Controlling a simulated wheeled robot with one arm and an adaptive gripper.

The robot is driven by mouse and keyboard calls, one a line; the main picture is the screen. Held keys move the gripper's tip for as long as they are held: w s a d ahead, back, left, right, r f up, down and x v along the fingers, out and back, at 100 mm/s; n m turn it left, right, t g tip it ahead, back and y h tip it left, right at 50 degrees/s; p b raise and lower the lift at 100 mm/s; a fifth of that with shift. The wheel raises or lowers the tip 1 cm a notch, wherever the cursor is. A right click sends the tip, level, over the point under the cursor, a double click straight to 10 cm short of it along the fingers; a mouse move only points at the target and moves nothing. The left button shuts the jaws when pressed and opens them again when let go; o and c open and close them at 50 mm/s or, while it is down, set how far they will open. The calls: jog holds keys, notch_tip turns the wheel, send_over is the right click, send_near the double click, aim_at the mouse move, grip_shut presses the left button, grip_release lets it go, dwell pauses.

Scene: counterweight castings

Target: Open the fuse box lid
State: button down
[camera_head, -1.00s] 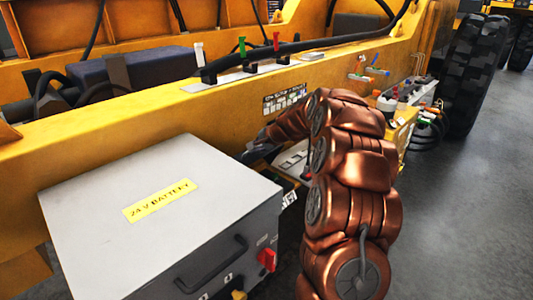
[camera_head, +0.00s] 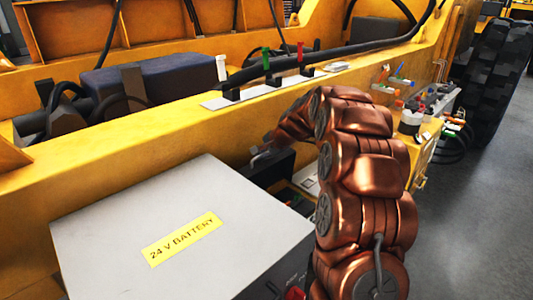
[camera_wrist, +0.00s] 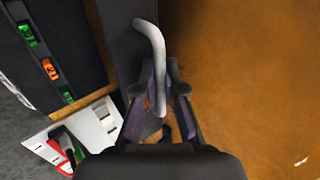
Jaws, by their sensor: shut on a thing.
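My gripper (camera_wrist: 157,85) is shut on a grey bent handle (camera_wrist: 151,35) in the wrist view. The handle joins a dark panel (camera_wrist: 128,45), which looks like the fuse box lid. Left of it is a dark recess (camera_wrist: 62,15) holding green and orange parts, likely the fuse box inside. In the head view my gripper (camera_head: 262,156) is at the handle, and the dark lid (camera_head: 272,170) stands tilted up beside the yellow beam. My arm hides part of the box.
A grey 24 V battery box (camera_head: 150,225) stands at the front left. The yellow beam (camera_head: 110,155) runs behind. Switches (camera_head: 268,84) stand on the beam. A white card (camera_wrist: 95,125) lies near the box in the wrist view. Open floor (camera_head: 470,210) is at the right.

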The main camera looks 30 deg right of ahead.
jog(key=shift+s+a+f, duration=0.1)
jog(key=shift+a+f, duration=0.1)
jog(key=c, duration=1.5)
grip_release()
jog(key=shift+c, duration=0.2)
jog(key=o, duration=0.3)
jog(key=shift+d, duration=0.15)
jog(key=shift+r, duration=0.15)
jog(key=v, duration=1.2)
